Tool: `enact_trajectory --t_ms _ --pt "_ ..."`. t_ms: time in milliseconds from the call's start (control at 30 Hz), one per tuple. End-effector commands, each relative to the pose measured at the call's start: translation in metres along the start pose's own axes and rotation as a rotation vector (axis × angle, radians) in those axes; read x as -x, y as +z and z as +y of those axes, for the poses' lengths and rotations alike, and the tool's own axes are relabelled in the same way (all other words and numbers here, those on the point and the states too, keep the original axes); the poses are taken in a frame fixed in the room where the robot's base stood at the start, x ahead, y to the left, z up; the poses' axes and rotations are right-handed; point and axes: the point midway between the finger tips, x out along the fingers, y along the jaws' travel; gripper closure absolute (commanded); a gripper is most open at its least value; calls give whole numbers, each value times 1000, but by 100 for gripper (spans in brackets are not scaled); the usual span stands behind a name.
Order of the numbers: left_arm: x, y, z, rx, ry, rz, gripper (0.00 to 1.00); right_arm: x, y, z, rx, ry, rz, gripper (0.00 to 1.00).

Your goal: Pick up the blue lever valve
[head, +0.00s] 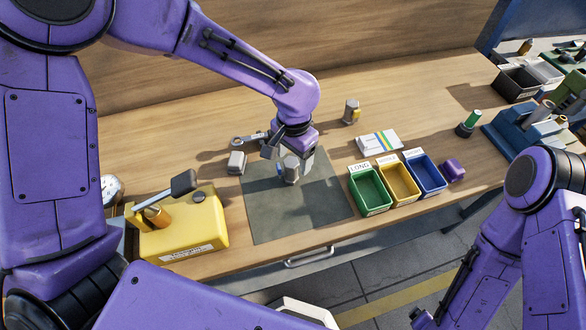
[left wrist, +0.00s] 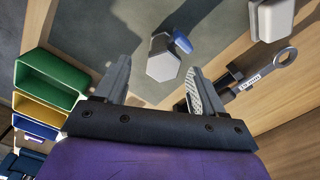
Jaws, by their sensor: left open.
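The blue lever valve (head: 291,173) stands on the grey mat (head: 315,208), partly hidden by my left gripper in the head view. In the left wrist view the valve (left wrist: 162,66) shows a pale grey faceted body, with its blue lever (left wrist: 182,41) beside it. My left gripper (head: 289,158) is open over the valve. In the left wrist view its two fingers (left wrist: 158,72) stand apart, with the valve between and beyond their tips; I see no contact. My right gripper (head: 422,318) is low at the bottom right, away from the table, too small and cut off to read.
A grey block (head: 236,163) and a wrench (head: 250,139) lie near the mat. Green (head: 370,192), yellow (head: 399,183) and blue (head: 427,176) bins stand right. A yellow box (head: 180,232) with a lever stands left. A yellow-marked fitting (head: 351,112) stands behind. The front mat is clear.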

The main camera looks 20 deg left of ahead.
Motion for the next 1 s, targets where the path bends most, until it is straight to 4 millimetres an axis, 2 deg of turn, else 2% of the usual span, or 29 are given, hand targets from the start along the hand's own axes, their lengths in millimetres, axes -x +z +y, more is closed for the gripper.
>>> enact_trajectory --t_ms 100,200,300,467,500,567,600,700,1000 --pt "-20 4 -2 2 3 -6 31 10 -4 1 0 0 0 9" --pt "-37 4 -3 0 1 -4 31 10 -4 1 0 0 0 9" --pt "-44 4 -3 0 1 0 31 10 -4 1 0 0 0 9" --pt "-45 4 -3 0 0 1 31 10 -4 1 0 0 0 9" --pt "-45 4 -3 0 0 1 37 10 -4 1 0 0 0 9" --pt "-45 4 -3 0 0 1 57 10 -4 1 0 0 0 9" --pt "-45 4 -3 0 0 1 70 10 -4 1 0 0 0 9" --pt "-45 4 -3 0 0 1 96 10 -4 1 0 0 0 9" --pt "-41 3 -3 0 0 3 97 10 -4 1 0 0 0 9"
